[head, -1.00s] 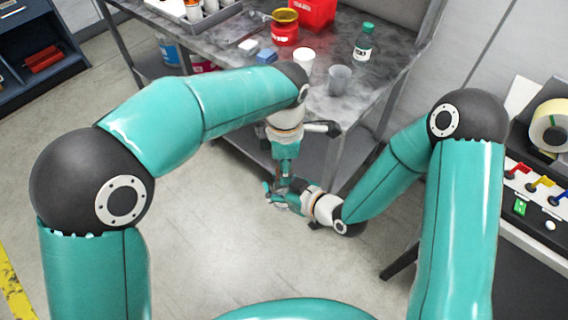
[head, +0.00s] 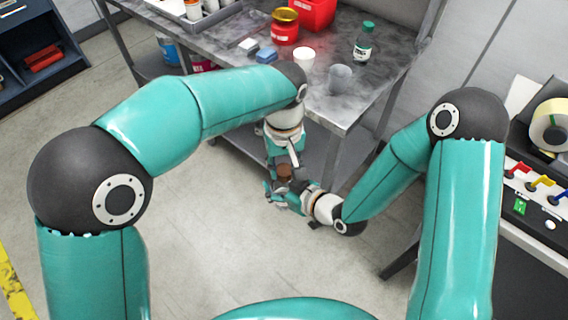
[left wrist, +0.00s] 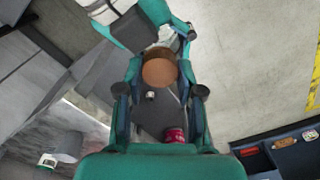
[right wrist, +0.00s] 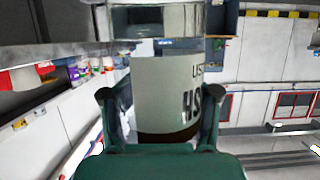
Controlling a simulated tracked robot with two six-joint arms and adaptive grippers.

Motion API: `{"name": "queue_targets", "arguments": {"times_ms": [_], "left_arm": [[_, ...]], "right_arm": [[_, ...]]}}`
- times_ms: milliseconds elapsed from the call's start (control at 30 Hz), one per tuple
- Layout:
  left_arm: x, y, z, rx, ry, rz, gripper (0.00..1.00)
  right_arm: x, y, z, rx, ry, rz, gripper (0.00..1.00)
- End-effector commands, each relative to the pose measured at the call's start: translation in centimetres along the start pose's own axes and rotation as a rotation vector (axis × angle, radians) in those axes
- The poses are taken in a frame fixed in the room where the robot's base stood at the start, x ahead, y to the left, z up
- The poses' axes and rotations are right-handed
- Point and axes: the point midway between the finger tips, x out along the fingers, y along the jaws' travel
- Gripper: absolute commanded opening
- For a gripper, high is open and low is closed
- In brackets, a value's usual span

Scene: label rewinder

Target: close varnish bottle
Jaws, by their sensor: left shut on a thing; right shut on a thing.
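My right gripper (head: 280,190) is shut on the varnish bottle (right wrist: 170,85), which has a pale printed label and a dark band at its lower end. My left gripper (head: 283,160) points down just above my right one, beside the table edge. In the left wrist view a round brown cap (left wrist: 160,71) lies between the left fingers, which are shut on it. The cap also shows in the head view (head: 284,171). A pale part of the bottle shows just beyond it. Whether the cap is seated on the bottle neck is hidden.
The grey metal table (head: 325,105) is behind the grippers. On it stand a white cup (head: 303,59), a grey cup (head: 340,79), a green-capped bottle (head: 364,43), a red jar (head: 285,28) and a blue block (head: 266,55). A machine with a tape roll (head: 551,135) stands at right.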

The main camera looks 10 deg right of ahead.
Motion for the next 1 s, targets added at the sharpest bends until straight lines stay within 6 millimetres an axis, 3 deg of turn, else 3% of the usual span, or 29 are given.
{"name": "queue_targets", "arguments": {"times_ms": [200,533,567,667,700,1000], "left_arm": [[-0.02,-0.03,-0.16,0.282,0.003,0.002,0.00],[-0.03,-0.03,-0.20,0.312,0.004,0.002,0.00],[-0.03,-0.03,-0.20,0.311,0.004,0.002,0.42],[-0.03,-0.03,-0.18,0.311,0.003,0.002,0.58],[-0.02,-0.03,-0.16,0.311,0.003,0.002,0.62],[-0.17,-0.01,-0.10,0.310,0.001,0.002,0.62]], "right_arm": [[-0.03,-0.09,0.02,-0.001,-0.001,-0.002,0.00],[-0.04,-0.10,0.04,-0.001,-0.001,-0.003,0.00],[-0.04,-0.10,0.04,-0.001,-0.001,-0.003,0.00],[-0.03,-0.09,0.03,-0.001,-0.001,-0.002,0.00],[-0.03,-0.08,0.03,-0.001,-0.001,-0.002,0.00],[-0.01,-0.03,0.00,0.000,0.000,-0.001,0.00]]}}
